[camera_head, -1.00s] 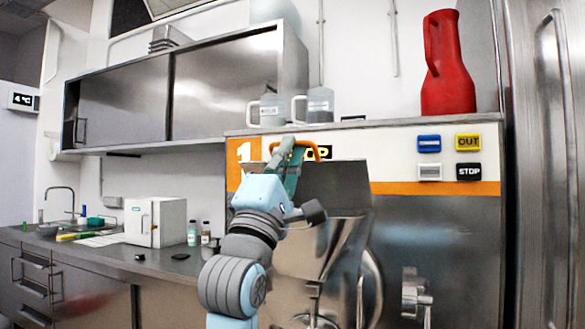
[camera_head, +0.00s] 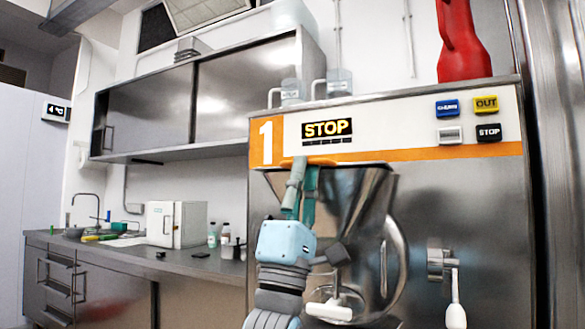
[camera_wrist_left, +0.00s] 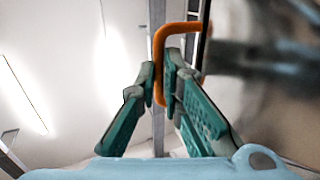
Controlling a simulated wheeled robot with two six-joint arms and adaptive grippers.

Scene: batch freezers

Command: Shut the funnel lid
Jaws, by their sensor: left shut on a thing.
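The funnel (camera_head: 362,190) is a shiny metal hopper on the front of the freezer marked 1. Its lid (camera_head: 345,164) shows as a thin edge across the funnel's top; its exact angle is hard to tell. The lid's orange handle (camera_head: 287,162) is at the left end of that edge. It also shows in the left wrist view (camera_wrist_left: 158,48) as a bent orange bar. My left gripper (camera_head: 303,176) is shut on the handle, with the teal fingers (camera_wrist_left: 161,78) on either side of it. My right gripper is not in view.
The freezer's front (camera_head: 500,210) has several buttons (camera_head: 450,107), a STOP display (camera_head: 327,129) and a white-handled lever (camera_head: 455,300). A red jug (camera_head: 462,45) and clear jugs (camera_head: 291,92) stand on top. A counter (camera_head: 190,263) with a white box (camera_head: 178,224) is at left.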

